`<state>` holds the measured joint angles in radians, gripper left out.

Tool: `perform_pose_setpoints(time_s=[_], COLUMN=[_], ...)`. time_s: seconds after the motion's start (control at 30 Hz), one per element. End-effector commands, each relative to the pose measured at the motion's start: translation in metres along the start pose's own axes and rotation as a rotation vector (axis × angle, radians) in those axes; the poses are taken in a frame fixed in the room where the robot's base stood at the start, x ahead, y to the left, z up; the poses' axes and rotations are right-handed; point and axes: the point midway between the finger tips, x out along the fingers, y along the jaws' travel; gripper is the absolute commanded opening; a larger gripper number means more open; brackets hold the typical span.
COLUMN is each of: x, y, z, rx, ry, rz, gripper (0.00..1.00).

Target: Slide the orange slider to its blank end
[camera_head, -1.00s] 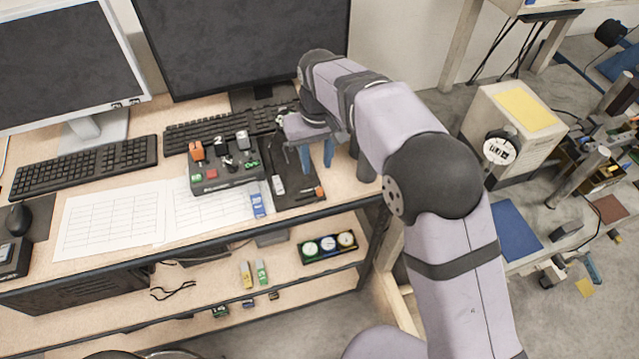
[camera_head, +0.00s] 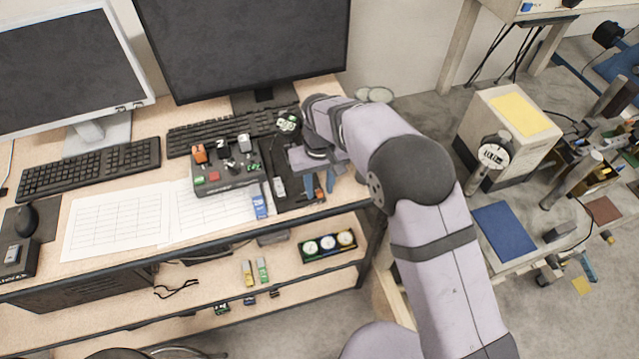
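The small orange slider (camera_head: 319,193) sits near the front right corner of a dark panel (camera_head: 291,203) on the desk. My gripper (camera_head: 320,190) points down at that corner. Its two blue fingers are apart, with the orange slider showing between or just in front of their tips. I cannot tell whether the fingers touch it. The slider's track is partly hidden by the gripper, and the markings at its ends are too small to read.
A control box (camera_head: 226,178) with an orange lever (camera_head: 199,153) and other switches stands left of the panel. A pale slider (camera_head: 279,187) lies on the panel's left side. A keyboard (camera_head: 232,130) and monitor (camera_head: 245,45) are behind. The desk's front edge is close.

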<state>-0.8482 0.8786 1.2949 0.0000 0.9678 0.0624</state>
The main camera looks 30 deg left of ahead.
Motion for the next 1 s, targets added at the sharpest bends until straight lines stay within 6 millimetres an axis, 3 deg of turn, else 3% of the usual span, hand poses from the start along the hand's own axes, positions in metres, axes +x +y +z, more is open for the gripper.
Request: perform_pose_setpoints(time_s=[0.33,0.47,0.67,1.0], x=[0.004,0.004,0.004,0.004], y=[0.0,0.0,-0.002,-0.055], z=[0.0,0.0,0.0,-0.001], rx=[0.0,0.0,-0.001,-0.002], ry=[0.0,0.0,0.0,0.001], rz=[0.0,0.0,0.0,-0.001], gripper=[0.31,0.0,0.0,0.0])
